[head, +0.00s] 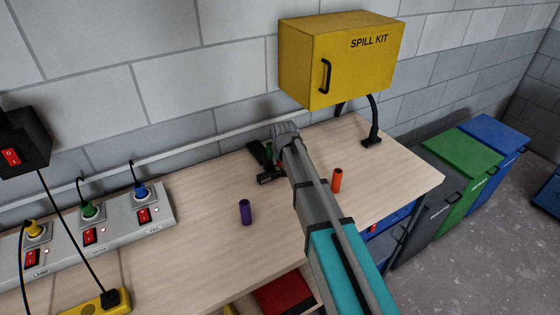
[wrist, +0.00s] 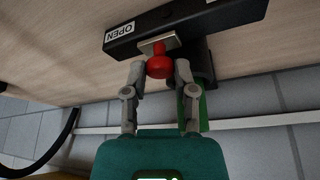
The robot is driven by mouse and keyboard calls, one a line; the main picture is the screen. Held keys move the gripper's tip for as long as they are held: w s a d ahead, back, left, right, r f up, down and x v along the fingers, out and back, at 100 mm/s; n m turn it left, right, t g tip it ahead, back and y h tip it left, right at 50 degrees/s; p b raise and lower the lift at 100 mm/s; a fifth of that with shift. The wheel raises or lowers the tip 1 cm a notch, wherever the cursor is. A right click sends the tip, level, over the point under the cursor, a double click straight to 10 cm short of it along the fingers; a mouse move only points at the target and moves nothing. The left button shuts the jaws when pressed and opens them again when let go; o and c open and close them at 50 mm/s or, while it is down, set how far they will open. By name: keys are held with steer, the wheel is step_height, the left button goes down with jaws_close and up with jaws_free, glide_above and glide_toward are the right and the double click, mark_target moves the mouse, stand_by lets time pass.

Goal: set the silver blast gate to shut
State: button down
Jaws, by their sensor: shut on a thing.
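The blast gate has a dark rail (wrist: 222,20) with a white OPEN label near its left end in the wrist view. A small silver plate (wrist: 148,47) with a red knob (wrist: 159,66) sits on the rail, nearer the OPEN end than the other end. My gripper (wrist: 159,72) has its two fingers on either side of the red knob and is shut on it. In the head view my arm and gripper (head: 285,133) cover most of the gate; only dark parts of it (head: 265,179) show on the bench beside the wall.
A purple cylinder (head: 245,211) and an orange cylinder (head: 337,180) stand on the bench (head: 205,225) either side of my arm. A yellow spill kit box (head: 340,65) is on the wall at the back. A power strip (head: 120,225) with plugs lies left.

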steer(key=shift+s+a, duration=0.8)
steer(key=shift+a, duration=0.3)
steer(key=shift+s+a, duration=0.75)
steer(key=shift+a, duration=0.35)
steer(key=shift+c, duration=2.1)
jaws_free()
steer(key=shift+a, duration=0.15)
steer(key=shift+w+d, duration=0.1)
steer(key=shift+d, duration=0.1)
